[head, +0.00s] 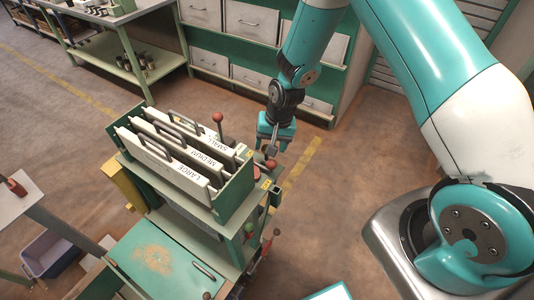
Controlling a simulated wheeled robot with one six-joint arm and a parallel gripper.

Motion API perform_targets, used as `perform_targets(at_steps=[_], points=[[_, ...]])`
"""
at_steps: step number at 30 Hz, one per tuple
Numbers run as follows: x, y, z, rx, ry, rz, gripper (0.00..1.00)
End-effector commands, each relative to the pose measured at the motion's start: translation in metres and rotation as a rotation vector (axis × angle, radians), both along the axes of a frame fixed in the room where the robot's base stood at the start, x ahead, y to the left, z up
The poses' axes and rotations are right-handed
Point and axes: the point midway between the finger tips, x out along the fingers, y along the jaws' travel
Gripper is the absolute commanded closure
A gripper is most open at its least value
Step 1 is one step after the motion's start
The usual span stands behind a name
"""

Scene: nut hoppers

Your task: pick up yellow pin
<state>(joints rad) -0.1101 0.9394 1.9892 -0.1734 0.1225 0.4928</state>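My gripper (271,154) points down at the right side of the green hopper unit (236,195), close to a red-knobbed lever (270,163). Its fingertips are small and partly lost against the parts behind, so I cannot tell how far apart they are or whether they touch anything. I cannot clearly make out a yellow pin. Small yellow marks (266,184) show on the hopper's right end, just below my gripper. A yellow part (124,186) is fixed on the hopper's left side. The hopper holds three white handled panels marked LARGE (180,170), MEDIUM and SMALL.
Another red-knobbed lever (217,117) stands behind the hopper. A green-topped bench (135,262) is in front. Drawer cabinets (252,22) and a workbench (122,20) stand at the back. A blue-grey bin (48,252) is lower left. Floor is open between hopper and my base.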

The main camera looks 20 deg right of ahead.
Motion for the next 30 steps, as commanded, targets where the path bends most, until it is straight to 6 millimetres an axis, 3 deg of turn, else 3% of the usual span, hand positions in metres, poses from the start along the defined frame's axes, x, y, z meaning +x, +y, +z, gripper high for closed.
perform_targets(at_steps=[9,19,26,30], points=[[0.005,0.012,-0.037,-0.001,0.003,0.001,0.37],[0.006,0.014,-0.045,0.0,0.001,0.0,0.37],[0.006,0.013,-0.044,0.0,0.001,0.0,0.9],[0.006,0.013,-0.044,0.0,0.001,0.0,0.92]])
